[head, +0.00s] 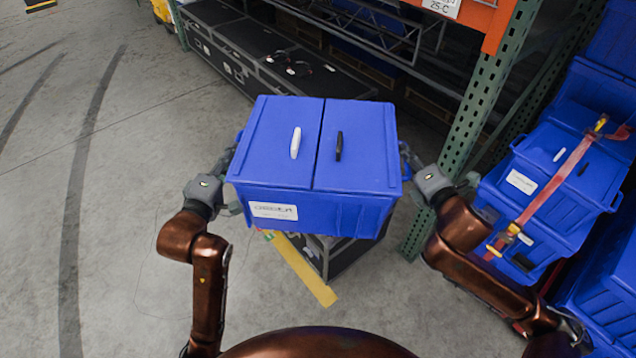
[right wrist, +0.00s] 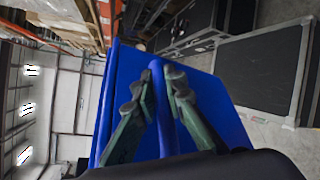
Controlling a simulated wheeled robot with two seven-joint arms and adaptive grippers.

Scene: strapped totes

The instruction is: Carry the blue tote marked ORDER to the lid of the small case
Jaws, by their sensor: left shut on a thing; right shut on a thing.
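The blue tote (head: 320,212) has a two-part lid with a white handle and a black handle, and a white label on its front. It is held up between my arms. My left gripper (head: 236,160) is shut on its left side and my right gripper (head: 408,160) is shut on its right side. In the right wrist view, the fingers of my right gripper (right wrist: 160,88) close around a blue bar on the side of the tote (right wrist: 212,115). A small dark case (head: 350,256) stands below and behind the tote, mostly hidden by it; its lid is covered from view.
Blue totes with a red strap (head: 570,170) are stacked at the right. A green rack post (head: 480,105) stands close behind my right arm. Long black cases (head: 270,50) line the back under the rack. A yellow floor stripe (head: 305,270) runs beside the small case. The floor at left is clear.

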